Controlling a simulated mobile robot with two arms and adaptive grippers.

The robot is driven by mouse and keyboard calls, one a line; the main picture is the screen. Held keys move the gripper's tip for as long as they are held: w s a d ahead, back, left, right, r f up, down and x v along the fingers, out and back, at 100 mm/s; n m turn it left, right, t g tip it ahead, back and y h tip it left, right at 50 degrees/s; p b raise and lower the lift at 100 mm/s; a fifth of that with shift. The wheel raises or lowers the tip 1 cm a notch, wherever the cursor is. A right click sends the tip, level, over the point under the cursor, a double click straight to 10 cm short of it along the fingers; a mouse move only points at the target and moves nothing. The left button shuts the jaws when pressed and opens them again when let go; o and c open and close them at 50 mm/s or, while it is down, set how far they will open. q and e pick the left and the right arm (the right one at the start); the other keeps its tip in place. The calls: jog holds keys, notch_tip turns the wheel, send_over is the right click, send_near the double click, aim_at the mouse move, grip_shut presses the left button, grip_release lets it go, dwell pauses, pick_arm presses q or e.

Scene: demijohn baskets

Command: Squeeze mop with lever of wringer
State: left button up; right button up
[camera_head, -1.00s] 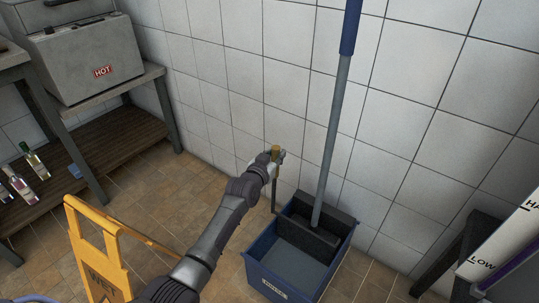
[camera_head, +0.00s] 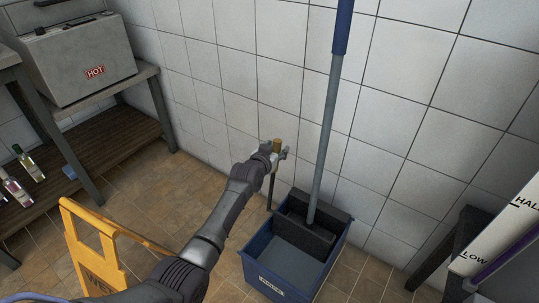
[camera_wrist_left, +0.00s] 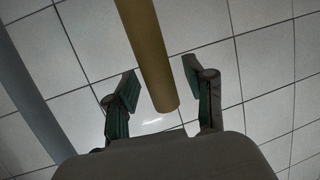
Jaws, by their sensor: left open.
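The blue mop bucket (camera_head: 264,262) stands on the floor by the tiled wall, with the dark wringer (camera_head: 310,236) at its back. The mop (camera_head: 323,140), with a grey pole and blue top, stands in the wringer, its head hidden. The wringer lever rises at the left of the bucket with a brownish-yellow grip (camera_head: 276,144). My left gripper (camera_head: 277,153) is open at this grip. In the left wrist view the lever grip (camera_wrist_left: 150,55) lies between the two open fingers (camera_wrist_left: 160,95), with gaps on both sides. My right gripper is not in view.
A yellow wet-floor sign (camera_head: 92,245) stands at the lower left near my left arm. A shelf table (camera_head: 140,80) with a grey box marked HOT (camera_head: 80,62) and bottles (camera_head: 22,180) is at the left. A dark stand (camera_head: 452,248) is at the right.

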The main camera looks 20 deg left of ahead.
pick_arm(q)
jog(key=v, duration=1.1)
jog(key=shift+s, duration=0.25)
jog(key=shift+a, duration=0.1)
